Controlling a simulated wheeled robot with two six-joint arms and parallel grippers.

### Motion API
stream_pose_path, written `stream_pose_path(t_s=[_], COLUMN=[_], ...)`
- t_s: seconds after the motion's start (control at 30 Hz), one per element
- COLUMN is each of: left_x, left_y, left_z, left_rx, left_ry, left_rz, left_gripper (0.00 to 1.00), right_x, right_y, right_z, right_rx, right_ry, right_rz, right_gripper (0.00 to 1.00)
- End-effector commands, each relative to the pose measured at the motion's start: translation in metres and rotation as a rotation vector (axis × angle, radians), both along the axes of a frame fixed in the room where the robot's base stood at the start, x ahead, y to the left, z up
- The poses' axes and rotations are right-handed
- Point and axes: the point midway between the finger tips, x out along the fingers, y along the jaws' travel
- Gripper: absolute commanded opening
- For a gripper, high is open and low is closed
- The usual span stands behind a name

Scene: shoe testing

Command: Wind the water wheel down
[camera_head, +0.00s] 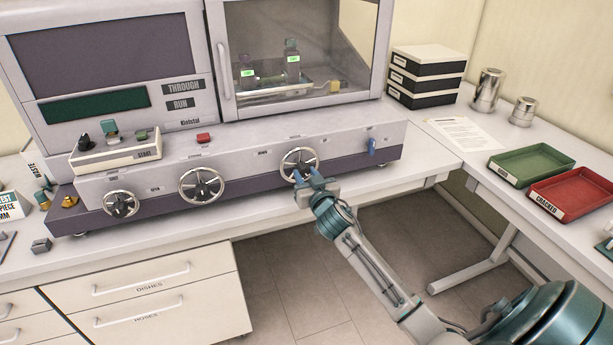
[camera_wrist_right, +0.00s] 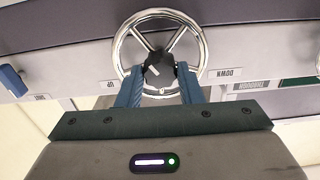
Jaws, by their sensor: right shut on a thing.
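Three chrome handwheels sit on the front panel of the bench machine: a left one (camera_head: 120,204), a middle one (camera_head: 201,186) and a right one (camera_head: 300,151). Their labels are too small to read in the head view. My right gripper (camera_head: 307,175) is at the right wheel, its blue fingers reaching in from the front. In the right wrist view the gripper (camera_wrist_right: 160,80) is shut on the dark hub of this chrome wheel (camera_wrist_right: 124,35), one finger on each side. Upside-down labels UP and DOWN flank the wheel there. My left gripper is not in view.
A blue lever (camera_head: 371,146) is right of the wheel; it also shows in the wrist view (camera_wrist_right: 12,80). A glass-fronted chamber (camera_head: 300,40) is above. Green (camera_head: 532,165) and red (camera_head: 572,193) trays lie on the right bench. Open floor lies below the machine.

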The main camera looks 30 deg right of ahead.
Motion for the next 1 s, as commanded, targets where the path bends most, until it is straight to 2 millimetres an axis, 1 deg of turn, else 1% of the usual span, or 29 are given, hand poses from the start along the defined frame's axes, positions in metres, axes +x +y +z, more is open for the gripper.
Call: stream_pose_path(t_s=[0.17,0.37,1.0], left_x=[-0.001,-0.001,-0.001], left_y=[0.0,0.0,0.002], left_z=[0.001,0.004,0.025], left_rx=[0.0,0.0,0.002], left_ry=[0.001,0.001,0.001], left_rz=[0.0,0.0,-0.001], left_gripper=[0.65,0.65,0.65], right_x=[0.0,0.0,0.0], right_y=[0.0,0.0,0.0], right_z=[0.0,0.001,0.002], right_rx=[-0.04,-0.151,-0.729], right_ry=[0.01,0.036,0.176], right_rz=[0.0,-0.001,-0.001], right_gripper=[0.1,0.1,0.1])
